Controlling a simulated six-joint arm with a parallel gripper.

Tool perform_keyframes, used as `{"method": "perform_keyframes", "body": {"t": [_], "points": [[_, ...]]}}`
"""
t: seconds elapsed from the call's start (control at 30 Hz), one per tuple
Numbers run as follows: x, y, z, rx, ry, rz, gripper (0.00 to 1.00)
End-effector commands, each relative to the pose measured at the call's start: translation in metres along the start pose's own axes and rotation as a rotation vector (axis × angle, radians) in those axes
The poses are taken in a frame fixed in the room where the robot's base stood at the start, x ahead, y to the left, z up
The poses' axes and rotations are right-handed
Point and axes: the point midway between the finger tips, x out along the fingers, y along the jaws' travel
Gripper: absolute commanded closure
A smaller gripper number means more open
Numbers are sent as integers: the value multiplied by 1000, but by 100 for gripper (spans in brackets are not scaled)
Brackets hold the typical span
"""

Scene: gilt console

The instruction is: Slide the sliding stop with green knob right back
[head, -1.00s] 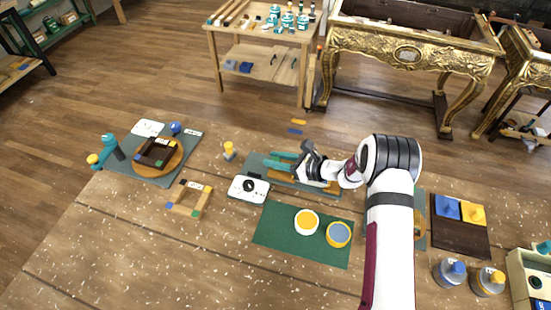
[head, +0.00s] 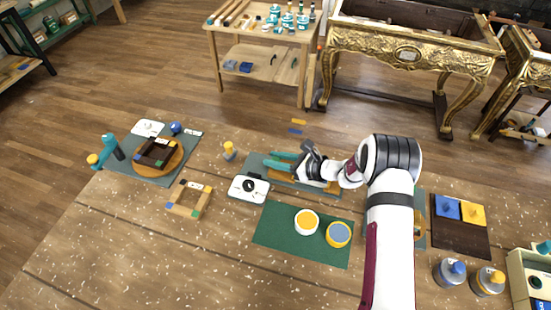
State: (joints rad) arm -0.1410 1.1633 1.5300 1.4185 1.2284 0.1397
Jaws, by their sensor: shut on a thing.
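My gripper (head: 300,168) reaches in from the right over the wooden slide rail (head: 284,178), which lies on a grey-green mat (head: 254,168) near the table's back edge. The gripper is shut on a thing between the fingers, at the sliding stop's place. The stop and its green knob are hidden by the fingers and wrist, so I cannot make out their shape. The rail's right end shows beneath my wrist.
A white plate with a black dial (head: 249,187) sits close at the front left of the rail. A yellow-topped peg (head: 229,150) stands to the left. Two round tins (head: 338,234) rest on a green mat (head: 278,238) in front. A wooden frame (head: 189,199) lies farther left.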

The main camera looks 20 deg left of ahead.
Motion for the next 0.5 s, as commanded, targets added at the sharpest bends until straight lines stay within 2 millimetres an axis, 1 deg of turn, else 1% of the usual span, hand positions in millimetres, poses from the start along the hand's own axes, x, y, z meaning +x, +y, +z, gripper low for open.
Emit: {"method": "perform_keyframes", "body": {"t": [0.17,0.3,0.37,0.5], "points": [[6,2,2,0,0,3,100],[24,8,10,-1,-1,4,100],[30,9,12,-1,0,3,100],[32,10,14,0,-1,2,100]]}}
